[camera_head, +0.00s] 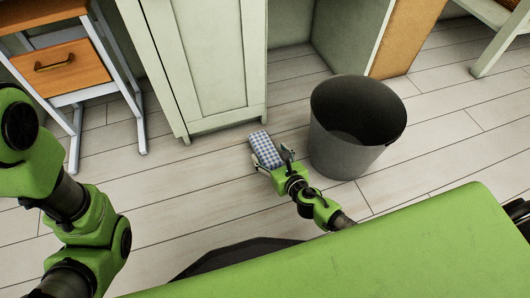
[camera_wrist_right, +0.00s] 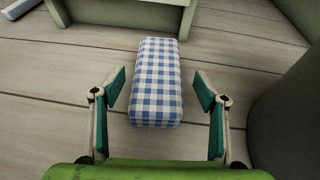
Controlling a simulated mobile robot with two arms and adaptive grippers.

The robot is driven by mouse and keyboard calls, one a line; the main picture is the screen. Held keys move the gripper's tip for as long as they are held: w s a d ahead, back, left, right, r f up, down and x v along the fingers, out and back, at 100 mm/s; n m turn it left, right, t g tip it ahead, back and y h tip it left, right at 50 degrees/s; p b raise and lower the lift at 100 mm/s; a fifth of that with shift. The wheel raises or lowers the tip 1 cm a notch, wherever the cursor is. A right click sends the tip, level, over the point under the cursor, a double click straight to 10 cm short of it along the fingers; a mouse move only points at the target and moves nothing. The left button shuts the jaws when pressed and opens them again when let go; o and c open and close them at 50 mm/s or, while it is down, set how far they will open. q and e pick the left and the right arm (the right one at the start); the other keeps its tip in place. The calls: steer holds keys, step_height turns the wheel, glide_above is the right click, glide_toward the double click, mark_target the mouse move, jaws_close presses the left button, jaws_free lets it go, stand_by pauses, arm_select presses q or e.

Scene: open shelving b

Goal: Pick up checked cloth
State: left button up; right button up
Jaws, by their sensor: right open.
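The blue-and-white checked cloth (camera_head: 265,149) is a folded oblong block lying on the wooden floor, in front of the pale cabinet and left of the bin. In the right wrist view the cloth (camera_wrist_right: 156,84) lies lengthwise, with its near end between the fingertips. My right gripper (camera_head: 271,161) is at the cloth's near end; it also shows in the right wrist view (camera_wrist_right: 160,92). Its fingers are spread on either side of the cloth with a gap on each side, and it holds nothing. My left arm comes in at the left, but its gripper is outside the head view.
A dark grey bin (camera_head: 345,150) stands close to the right of my right gripper. A pale cabinet (camera_head: 205,60) stands just behind the cloth. A desk with an orange drawer (camera_head: 62,68) is at the upper left. The floor left of the cloth is clear.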

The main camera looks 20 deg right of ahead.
mark_target(268, 153)
steer(key=b+x, duration=0.1)
steer(key=x, duration=0.2)
steer(key=shift+a+f, duration=0.2)
steer(key=shift+f, duration=0.1)
steer(key=c, duration=1.3)
steer(key=shift+r, duration=0.1)
